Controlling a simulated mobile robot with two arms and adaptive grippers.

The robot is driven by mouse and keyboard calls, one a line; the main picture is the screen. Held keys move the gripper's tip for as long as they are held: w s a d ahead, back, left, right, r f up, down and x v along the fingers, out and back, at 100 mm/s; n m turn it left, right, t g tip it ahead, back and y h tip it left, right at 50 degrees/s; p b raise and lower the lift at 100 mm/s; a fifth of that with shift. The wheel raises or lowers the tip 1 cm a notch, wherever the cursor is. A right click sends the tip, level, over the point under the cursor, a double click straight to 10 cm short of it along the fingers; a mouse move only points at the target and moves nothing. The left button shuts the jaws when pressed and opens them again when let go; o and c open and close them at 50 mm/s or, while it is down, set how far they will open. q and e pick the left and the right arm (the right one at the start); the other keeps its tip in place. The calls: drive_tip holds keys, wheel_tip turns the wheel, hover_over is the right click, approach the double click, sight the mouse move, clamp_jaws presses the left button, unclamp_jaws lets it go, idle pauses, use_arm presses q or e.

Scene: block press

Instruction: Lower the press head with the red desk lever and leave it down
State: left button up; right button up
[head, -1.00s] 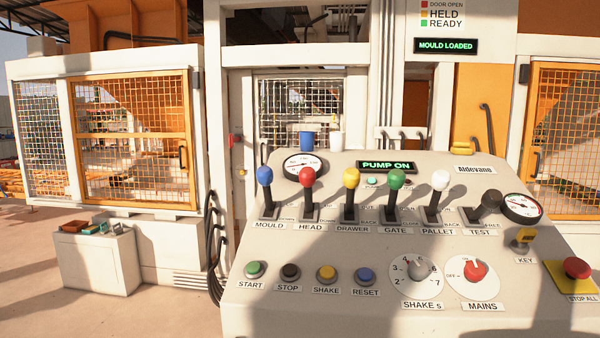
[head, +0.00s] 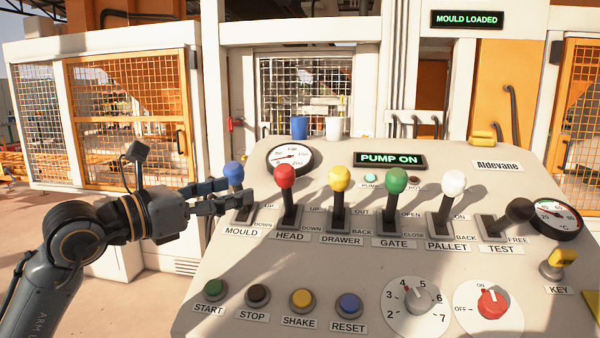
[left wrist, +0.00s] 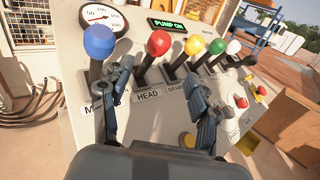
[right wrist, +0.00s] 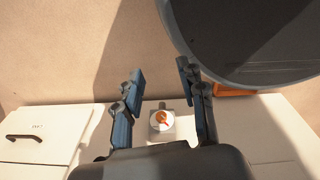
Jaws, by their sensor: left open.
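The red desk lever (head: 285,177), labelled HEAD, stands up from its slot between UP and DOWN marks. It also shows in the left wrist view (left wrist: 158,43), ahead and between the finger lines. My left gripper (head: 238,194) is open and empty, just left of the red lever, with its fingers pointing at it and not around it. It is close to the blue MOULD lever (head: 233,171), which lies outside the left finger in the left wrist view (left wrist: 98,41). My right gripper (right wrist: 160,76) is open and empty, away from the desk. The press head cannot be made out.
Yellow (head: 339,179), green (head: 397,181), white (head: 453,183) and black (head: 519,210) levers continue the row rightward. Push buttons line the desk's front. A PUMP ON display (head: 390,160) and a MOULD LOADED sign (head: 467,19) are lit. Blue and white cups stand behind the desk.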

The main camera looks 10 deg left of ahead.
sight(276, 178)
use_arm(q)
drive_tip(key=p+x, duration=0.5)
drive_tip(key=x, duration=0.7)
drive_tip(key=shift+w+r, duration=0.1)
drive_tip(key=shift+w, duration=0.05)
drive_tip(key=shift+w+d, duration=0.35)
drive_tip(key=shift+w, duration=0.1)
use_arm(e)
drive_tip(key=r, duration=0.1)
drive_tip(key=s+a+r, duration=0.1)
drive_tip(key=r, duration=0.3)
drive_tip(key=shift+s+a+r, duration=0.1)
drive_tip(key=shift+s+a, duration=0.05)
drive_tip(key=shift+s, duration=0.1)
use_arm(q)
clamp_jaws()
use_arm(e)
drive_tip(key=shift+s+a, duration=0.15)
drive_tip(key=shift+s, duration=0.05)
